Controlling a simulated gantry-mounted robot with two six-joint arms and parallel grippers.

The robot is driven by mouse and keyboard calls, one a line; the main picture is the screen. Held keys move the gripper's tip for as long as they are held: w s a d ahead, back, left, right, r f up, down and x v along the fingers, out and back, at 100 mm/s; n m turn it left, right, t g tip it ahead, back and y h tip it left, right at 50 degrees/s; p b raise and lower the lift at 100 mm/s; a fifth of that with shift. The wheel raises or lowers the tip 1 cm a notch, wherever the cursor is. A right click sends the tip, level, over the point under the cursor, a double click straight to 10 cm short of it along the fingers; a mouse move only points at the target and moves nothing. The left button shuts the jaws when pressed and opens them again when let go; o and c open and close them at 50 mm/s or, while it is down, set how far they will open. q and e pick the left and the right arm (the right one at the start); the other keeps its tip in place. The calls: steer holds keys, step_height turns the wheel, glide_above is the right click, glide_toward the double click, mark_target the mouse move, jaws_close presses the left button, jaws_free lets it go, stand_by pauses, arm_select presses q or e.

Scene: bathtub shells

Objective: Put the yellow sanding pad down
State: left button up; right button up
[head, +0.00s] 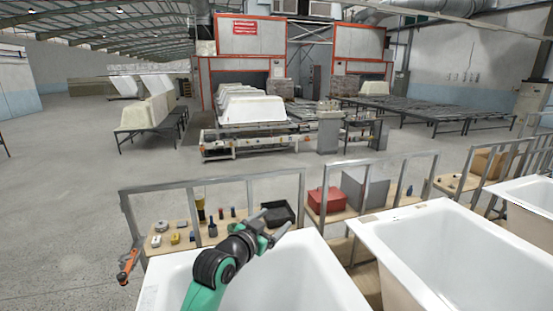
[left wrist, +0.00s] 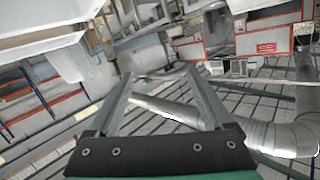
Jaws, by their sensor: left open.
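A small yellow block (head: 175,239), which looks like the sanding pad, lies on the wooden shelf (head: 184,248) behind the nearest tub. It is too small to identify for certain. My left gripper (head: 280,224) is raised over the far part of that tub, well to the right of the yellow block and in front of a black tray. In the left wrist view its two fingers (left wrist: 158,76) stand apart with nothing between them. That view looks out over the hall and its roof, upside down. My right gripper is in neither view.
White tubs (head: 435,240) fill the front right. A metal frame (head: 222,180) rises behind the shelf. The shelf holds a white round item (head: 161,226), several small tools, a black tray (head: 279,211) and a red box (head: 327,200). An orange tool (head: 128,263) hangs at the frame's left end.

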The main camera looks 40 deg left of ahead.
arm_select(q)
steer(key=s+d+r+t+h, duration=0.1)
steer(key=s+d+r+t, duration=0.15)
steer(key=d+r, duration=0.5)
steer(key=s+d+r+t+h, duration=0.1)
steer(key=s+d+r+t, duration=0.2)
steer(key=r, duration=0.7)
steer(key=s+d+r+t+h, duration=0.2)
steer(key=s+d+r+t, duration=0.1)
steer(key=s+d+r, duration=0.2)
steer(key=s+d+r+m+t+h, duration=0.1)
steer(key=s+d+r+t, duration=0.2)
steer(key=s+d+r, duration=0.3)
steer(key=s+r, duration=0.3)
steer(key=s, duration=0.3)
steer(key=shift+s+d+r+h, duration=0.15)
steer(key=shift+d+r+h, duration=0.05)
steer(key=shift+r+h, duration=0.2)
